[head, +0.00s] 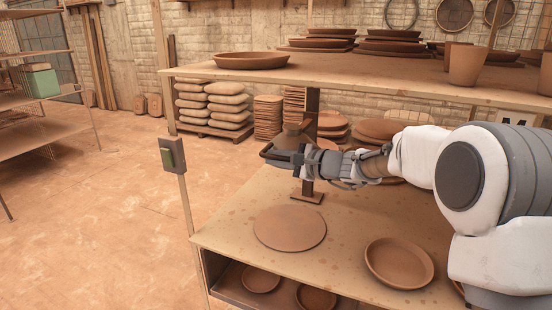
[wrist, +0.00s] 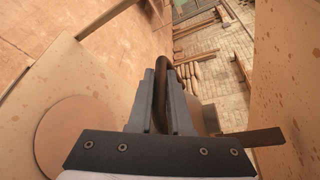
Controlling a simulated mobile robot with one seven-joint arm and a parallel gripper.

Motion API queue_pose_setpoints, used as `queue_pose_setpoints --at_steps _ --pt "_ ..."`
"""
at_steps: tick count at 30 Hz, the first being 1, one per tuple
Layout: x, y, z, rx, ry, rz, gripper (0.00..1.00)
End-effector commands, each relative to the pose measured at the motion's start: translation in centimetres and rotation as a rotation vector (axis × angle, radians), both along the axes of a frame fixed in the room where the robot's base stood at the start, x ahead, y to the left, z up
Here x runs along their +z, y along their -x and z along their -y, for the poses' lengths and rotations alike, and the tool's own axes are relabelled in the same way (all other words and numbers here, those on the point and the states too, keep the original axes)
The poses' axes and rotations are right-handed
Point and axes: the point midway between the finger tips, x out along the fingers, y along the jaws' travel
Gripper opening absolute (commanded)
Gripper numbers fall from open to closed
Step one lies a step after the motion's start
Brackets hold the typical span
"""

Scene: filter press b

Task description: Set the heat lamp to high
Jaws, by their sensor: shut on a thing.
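The heat lamp's brown cone-shaped shade (head: 293,137) shows in the head view beside a dark upright post (head: 309,145) that stands on the lower board. A dark curved handle (head: 267,150) sticks out at its left. My gripper (head: 283,158) reaches in from the right at the shade's level, well above the board. In the wrist view my gripper (wrist: 163,90) has its fingers closed around the dark handle bar (wrist: 162,75). My gripper hides the lower part of the lamp and its joint with the post. No height marks can be made out.
A round clay disc (head: 290,228) lies on the lower board (head: 230,235) below the lamp, with a clay dish (head: 398,263) at its right. The upper shelf (head: 380,80) runs overhead.

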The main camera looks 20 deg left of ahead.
Motion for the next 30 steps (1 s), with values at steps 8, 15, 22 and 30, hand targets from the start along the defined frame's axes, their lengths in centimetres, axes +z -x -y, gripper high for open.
queue_pose_setpoints --at_steps 8,15,22,30 --pt "0.2 0.0 0.0 0.000 -0.002 0.002 0.00" --pt "0.2 0.0 0.0 0.000 -0.002 0.003 0.00" --pt "3.3 0.0 0.0 0.001 -0.005 0.010 0.00" --pt "8.8 0.0 0.0 -0.001 -0.006 0.008 0.00"
